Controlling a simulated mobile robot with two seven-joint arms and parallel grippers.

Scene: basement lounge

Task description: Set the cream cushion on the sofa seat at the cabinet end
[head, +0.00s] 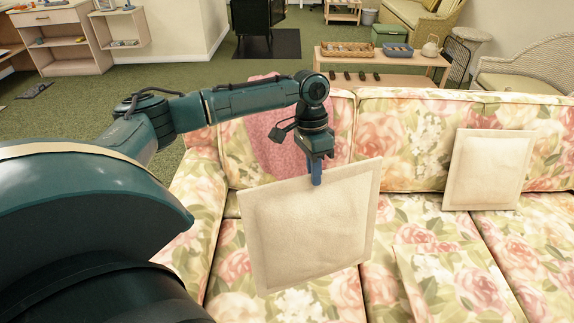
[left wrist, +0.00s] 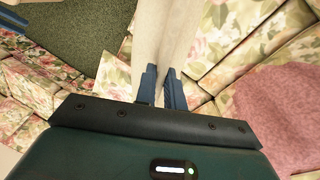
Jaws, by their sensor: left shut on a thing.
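My left gripper (head: 316,174) is shut on the top edge of a square cream cushion (head: 312,236). The cushion hangs upright and slightly tilted over the left end of the floral sofa (head: 224,265), in front of its backrest. I cannot tell whether its lower edge touches the seat. In the left wrist view the cushion (left wrist: 165,35) runs away from between the blue fingers (left wrist: 164,90). A second cream cushion (head: 489,168) leans on the backrest at the right. A wooden cabinet (head: 72,42) stands at the far upper left. My right gripper is not in view.
A pink throw (head: 270,150) hangs over the left part of the backrest and shows in the left wrist view (left wrist: 280,115). A floral cushion (head: 450,282) lies on the seat at lower right. A low table (head: 380,60) with trays stands behind the sofa.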

